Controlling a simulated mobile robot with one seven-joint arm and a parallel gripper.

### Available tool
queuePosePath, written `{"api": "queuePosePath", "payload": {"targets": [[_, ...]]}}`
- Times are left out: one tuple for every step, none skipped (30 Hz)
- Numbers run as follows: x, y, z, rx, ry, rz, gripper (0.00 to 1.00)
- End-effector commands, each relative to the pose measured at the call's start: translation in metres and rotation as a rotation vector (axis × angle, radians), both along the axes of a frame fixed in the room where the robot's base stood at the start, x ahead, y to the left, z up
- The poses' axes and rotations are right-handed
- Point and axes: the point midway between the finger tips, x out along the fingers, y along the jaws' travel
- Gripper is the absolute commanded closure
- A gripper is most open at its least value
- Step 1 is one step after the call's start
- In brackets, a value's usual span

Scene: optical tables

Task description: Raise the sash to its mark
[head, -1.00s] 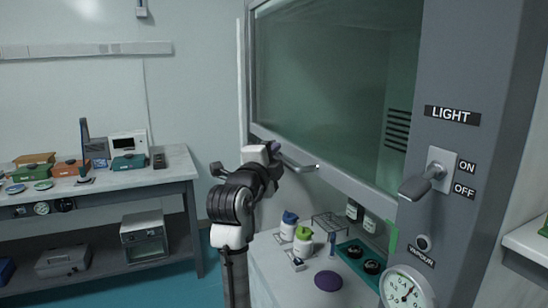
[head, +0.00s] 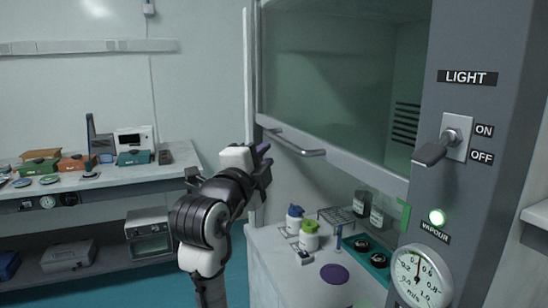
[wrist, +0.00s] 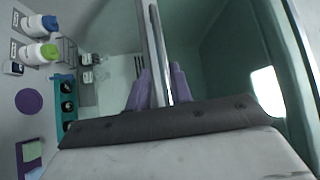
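The fume hood's sash is a glass pane (head: 325,70) with a pale lower rail (head: 360,168). A grey bar handle (head: 300,147) is fixed along the rail. A green mark (head: 404,214) shows on the frame near the rail's right end, slightly below it. My gripper (head: 265,155) is beside and just below the handle's left end, its purple fingers apart. In the wrist view, the fingers (wrist: 160,90) stand either side of a pale bar (wrist: 158,50) in the picture; contact cannot be told.
Bottles (head: 309,236), a wire rack (head: 336,217) and a purple disc (head: 334,273) stand below the sash. A side bench (head: 110,195) is at left.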

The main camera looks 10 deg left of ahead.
Motion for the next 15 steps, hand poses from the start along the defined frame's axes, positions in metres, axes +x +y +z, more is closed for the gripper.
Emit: {"api": "queuePosePath", "payload": {"targets": [[-0.011,0.002,-0.004,0.002,-0.004,0.003,0.78],[-0.016,0.003,-0.005,0.003,-0.003,0.004,0.78],[-0.022,0.004,-0.005,0.001,-0.003,0.003,0.78],[-0.026,0.004,-0.005,0.001,-0.003,0.002,0.78],[-0.029,0.004,-0.005,0.002,-0.002,0.002,0.78],[-0.033,0.005,-0.006,0.002,-0.001,0.001,0.78],[-0.035,0.005,-0.006,0.002,-0.001,0.001,0.78],[-0.037,0.006,-0.006,0.001,-0.001,0.001,0.78],[-0.039,0.006,-0.006,0.001,0.0,0.0,0.78],[-0.04,0.006,-0.006,0.0,0.0,0.0,0.78],[-0.041,0.006,-0.006,0.0,0.0,-0.001,0.78],[-0.041,0.006,-0.006,0.0,0.001,-0.001,0.78],[-0.041,0.006,-0.006,0.0,0.001,-0.001,0.78],[-0.041,0.006,-0.005,0.0,0.001,-0.001,0.78],[-0.041,0.006,-0.005,0.0,0.001,-0.001,0.78]]}}
